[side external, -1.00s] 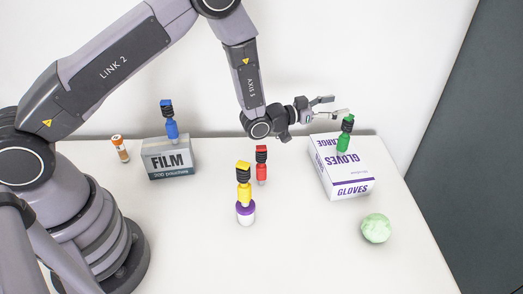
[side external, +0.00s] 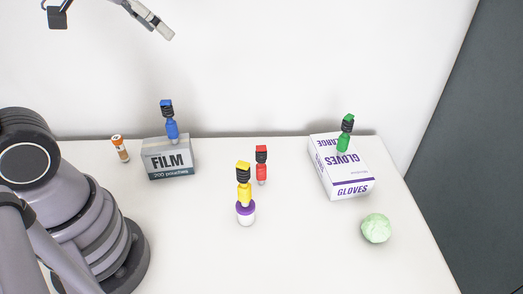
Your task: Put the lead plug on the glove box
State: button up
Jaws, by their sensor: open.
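Several lead plugs with black ribbed middles stand about. The green lead plug (side external: 345,134) stands upright on top of the white and purple glove box (side external: 350,172) at the right, near its back end. The blue plug (side external: 171,124) stands on the grey film box (side external: 168,161). The yellow plug (side external: 244,184) stands on a white pot with a purple lid (side external: 246,213). The red plug (side external: 261,166) stands on the table. My gripper (side external: 111,24) is open and empty, high at the upper left, partly cut off by the picture's top edge, well away from the plugs.
An orange and white vial (side external: 120,149) stands left of the film box. The white table (side external: 310,250) is clear at front centre. A wall runs behind it.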

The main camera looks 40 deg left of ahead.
jog(key=s+f+g, duration=0.1)
jog(key=s+g, duration=0.1)
jog(key=s, duration=0.8)
jog(key=shift+a+f+n, duration=0.25)
jog(key=shift+a+n, duration=0.05)
jog(key=shift+o, duration=0.3)
